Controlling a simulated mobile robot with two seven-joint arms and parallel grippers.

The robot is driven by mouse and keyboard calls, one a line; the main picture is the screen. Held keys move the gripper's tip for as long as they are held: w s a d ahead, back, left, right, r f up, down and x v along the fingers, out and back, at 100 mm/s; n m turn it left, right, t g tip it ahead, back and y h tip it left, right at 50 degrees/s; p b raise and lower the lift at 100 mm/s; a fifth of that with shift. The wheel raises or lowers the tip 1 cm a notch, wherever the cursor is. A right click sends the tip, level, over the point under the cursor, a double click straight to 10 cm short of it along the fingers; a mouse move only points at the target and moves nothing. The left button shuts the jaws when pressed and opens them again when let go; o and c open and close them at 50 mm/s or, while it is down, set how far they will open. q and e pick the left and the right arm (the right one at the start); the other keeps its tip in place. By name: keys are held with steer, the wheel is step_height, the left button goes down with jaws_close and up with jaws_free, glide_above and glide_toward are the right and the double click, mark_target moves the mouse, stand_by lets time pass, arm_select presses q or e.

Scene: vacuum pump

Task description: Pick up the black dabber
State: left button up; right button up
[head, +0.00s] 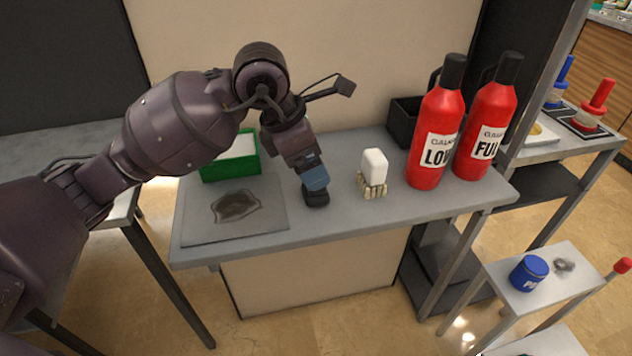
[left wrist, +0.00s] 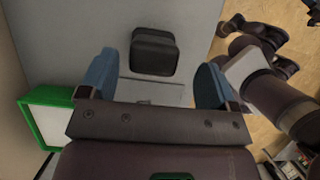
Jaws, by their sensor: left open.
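The black dabber (head: 316,198) stands on the grey table. In the left wrist view the dabber (left wrist: 153,52) shows as a dark rounded block between and slightly beyond the two blue fingers. My left gripper (head: 315,181) is just above it, pointing down, and hides its upper part in the head view. In the left wrist view my left gripper (left wrist: 155,77) is open with a wide gap, one finger on each side of the dabber. I cannot tell whether the fingers touch it.
A white-topped bristle brush (head: 374,163) stands right of the dabber. Red bottles (head: 436,140) and a black box (head: 403,118) stand farther right. A green-rimmed box (head: 231,169) and a grey mat (head: 203,222) with a dark patch are left. The table's front edge is clear.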

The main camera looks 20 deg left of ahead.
arm_select(q)
steer(key=x, duration=0.2)
steer(key=b+x, duration=0.1)
steer(key=x, duration=0.1)
steer(key=shift+w+a+f, duration=0.1)
steer(key=shift+w+a, duration=0.15)
steer(key=shift+d+f, duration=0.15)
steer(key=shift+f, duration=0.1)
steer(key=shift+c, duration=0.6)
steer(key=c, duration=0.9)
steer(key=shift+r, duration=0.2)
